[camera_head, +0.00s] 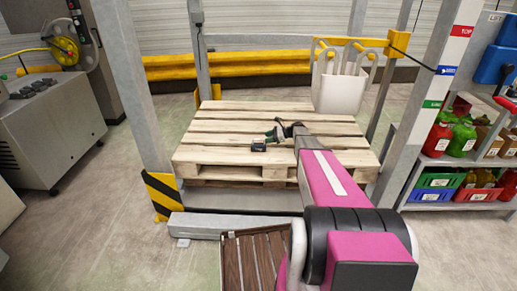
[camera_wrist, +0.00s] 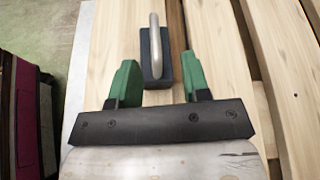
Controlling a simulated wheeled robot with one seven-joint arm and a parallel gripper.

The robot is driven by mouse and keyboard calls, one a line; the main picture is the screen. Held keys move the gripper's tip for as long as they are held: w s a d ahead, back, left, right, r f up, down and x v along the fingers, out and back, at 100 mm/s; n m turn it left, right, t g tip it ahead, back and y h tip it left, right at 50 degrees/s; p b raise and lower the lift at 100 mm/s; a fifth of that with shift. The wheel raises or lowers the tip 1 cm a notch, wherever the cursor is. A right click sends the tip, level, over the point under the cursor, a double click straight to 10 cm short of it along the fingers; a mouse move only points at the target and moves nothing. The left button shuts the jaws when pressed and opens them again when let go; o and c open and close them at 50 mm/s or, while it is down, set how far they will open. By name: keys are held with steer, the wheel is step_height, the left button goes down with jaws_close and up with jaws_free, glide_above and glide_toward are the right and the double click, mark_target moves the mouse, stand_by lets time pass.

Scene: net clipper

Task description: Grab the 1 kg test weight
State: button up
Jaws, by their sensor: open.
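The test weight (camera_wrist: 155,66) is a dark block with a pale metal handle along its top. In the wrist view it lies on the wooden pallet stack (camera_wrist: 213,50), at the upper middle. It also shows as a small dark block (camera_head: 258,146) near the middle of the pallet top in the head view. My gripper (camera_wrist: 158,75) has green fingers and is open. Its fingertips stand apart, left and right of the weight's near end. I cannot tell whether they touch it. The head view also shows my gripper (camera_head: 275,134) just above the pallet, close to the weight.
A white bin (camera_head: 340,92) stands at the pallet's back right corner. Grey posts and a yellow rail (camera_head: 230,66) frame the pallet. A shelf (camera_head: 468,162) with colored crates is at the right, and a grey cabinet (camera_head: 50,125) is at the left. The pallet's left part is clear.

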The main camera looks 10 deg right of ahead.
mark_target(258, 144)
steer(key=shift+s+r+x, duration=0.1)
steer(key=shift+x, duration=1.45)
steer(key=shift+s+r+x, duration=0.1)
steer(key=shift+s+x, duration=0.05)
steer(key=shift+x, duration=1.35)
steer(key=shift+a, duration=0.15)
jaws_close()
